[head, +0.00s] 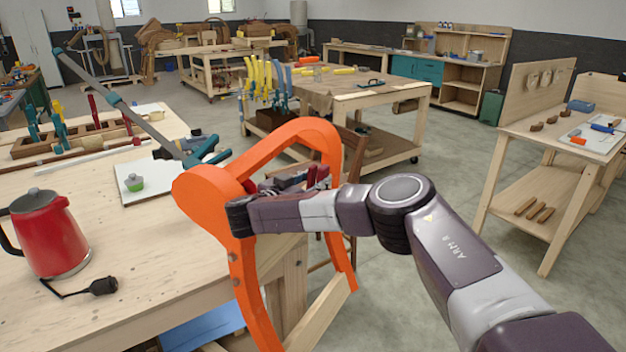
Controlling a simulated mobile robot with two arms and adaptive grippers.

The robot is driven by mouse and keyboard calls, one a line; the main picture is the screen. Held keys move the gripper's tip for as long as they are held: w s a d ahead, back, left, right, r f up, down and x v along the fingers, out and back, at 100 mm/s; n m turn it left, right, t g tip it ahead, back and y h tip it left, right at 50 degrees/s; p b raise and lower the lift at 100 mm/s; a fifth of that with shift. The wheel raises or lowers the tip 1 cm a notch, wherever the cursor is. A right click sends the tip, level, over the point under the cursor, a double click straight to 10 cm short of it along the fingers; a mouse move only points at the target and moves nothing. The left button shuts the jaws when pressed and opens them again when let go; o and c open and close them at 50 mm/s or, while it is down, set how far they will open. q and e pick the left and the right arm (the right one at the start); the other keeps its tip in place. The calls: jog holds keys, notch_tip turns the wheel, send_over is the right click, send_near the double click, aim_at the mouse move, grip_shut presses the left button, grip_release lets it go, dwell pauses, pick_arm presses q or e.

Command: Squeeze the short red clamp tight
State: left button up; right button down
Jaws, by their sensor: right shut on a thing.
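My right gripper (288,181) reaches in at the orange chair form (288,138), with its wrist bent in front of the form's edge. It is shut on what looks like the short red clamp (318,176). Only the clamp's red parts show, just above my forearm. The forearm and the form hide the rest, so I cannot tell how its jaws sit on the form. The form stands upright at the near bench's right edge. My left gripper is not in view.
The near bench (150,249) holds a red kettle (50,235), its cord, a green-topped item on a white board (150,188), and a clamp rack (68,138). A long teal bar clamp (122,103) slants up over it. Open floor lies between the benches.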

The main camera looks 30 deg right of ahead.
jog(key=shift+s+f, duration=0.1)
jog(key=shift+f, duration=0.15)
jog(key=c, duration=1.4)
grip_release()
jog(key=shift+o, duration=0.2)
jog(key=shift+w, duration=0.2)
jog(key=shift+w+a+r, duration=0.15)
jog(key=shift+r, duration=0.05)
jog(key=shift+f, duration=0.1)
grip_shut()
